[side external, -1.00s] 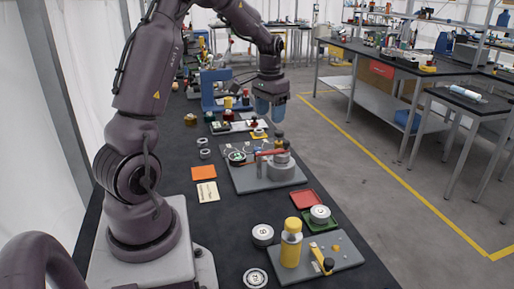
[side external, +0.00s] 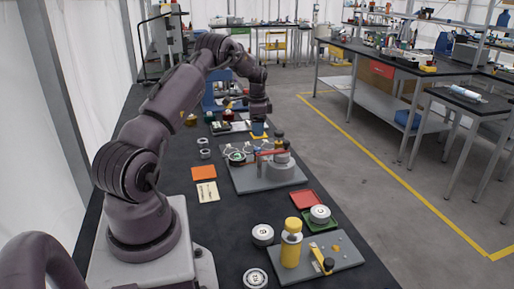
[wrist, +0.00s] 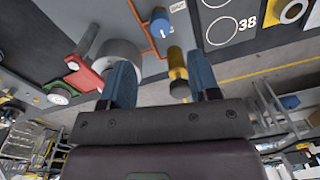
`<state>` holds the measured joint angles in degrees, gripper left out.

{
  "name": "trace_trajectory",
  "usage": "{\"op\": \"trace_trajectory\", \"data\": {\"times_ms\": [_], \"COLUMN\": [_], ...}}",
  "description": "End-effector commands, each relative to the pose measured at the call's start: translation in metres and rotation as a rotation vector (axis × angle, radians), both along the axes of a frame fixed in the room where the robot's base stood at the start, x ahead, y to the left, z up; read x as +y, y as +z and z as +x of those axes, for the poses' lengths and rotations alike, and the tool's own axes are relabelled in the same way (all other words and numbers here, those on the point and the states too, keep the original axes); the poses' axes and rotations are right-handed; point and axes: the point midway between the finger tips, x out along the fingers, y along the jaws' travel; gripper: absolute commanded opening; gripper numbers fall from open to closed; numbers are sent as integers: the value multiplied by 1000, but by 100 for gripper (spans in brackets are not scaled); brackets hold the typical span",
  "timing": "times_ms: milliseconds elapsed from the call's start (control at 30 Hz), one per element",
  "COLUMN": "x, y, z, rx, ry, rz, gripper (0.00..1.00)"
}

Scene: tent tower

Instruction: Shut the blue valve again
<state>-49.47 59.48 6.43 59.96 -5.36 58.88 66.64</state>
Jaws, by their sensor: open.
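The blue valve (wrist: 159,23) shows in the wrist view as a round blue knob on a grey plate, beside an orange line. It lies beyond my fingertips, between their two lines, with no contact visible. My gripper (wrist: 162,80) is open, with its blue fingers apart and nothing held. In the side view my gripper (side external: 258,129) points down low over the far part of the grey plate (side external: 255,183). I cannot make out the blue knob there. A brass-coloured post (wrist: 177,65) with a dark end shows between the fingers, nearer the right one.
A thick grey cylinder (wrist: 119,54) stands close to the left finger; the side view also shows this cylinder (side external: 281,168) beside a red bar (side external: 270,153). A red tray (side external: 305,199) and a yellow bottle (side external: 291,245) stand nearer the camera. Floor lies right of the table.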

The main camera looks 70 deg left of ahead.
Motion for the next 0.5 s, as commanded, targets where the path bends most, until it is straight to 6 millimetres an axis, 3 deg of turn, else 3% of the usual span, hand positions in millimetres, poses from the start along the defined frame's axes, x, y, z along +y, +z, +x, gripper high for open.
{"op": "trace_trajectory", "data": {"times_ms": [200, 500], "x": [1, 3], "y": [-48, -82], "z": [0, 1], "rx": [4, 0], "ry": [0, 1], "rz": [-2, 1], "gripper": [56, 56]}}
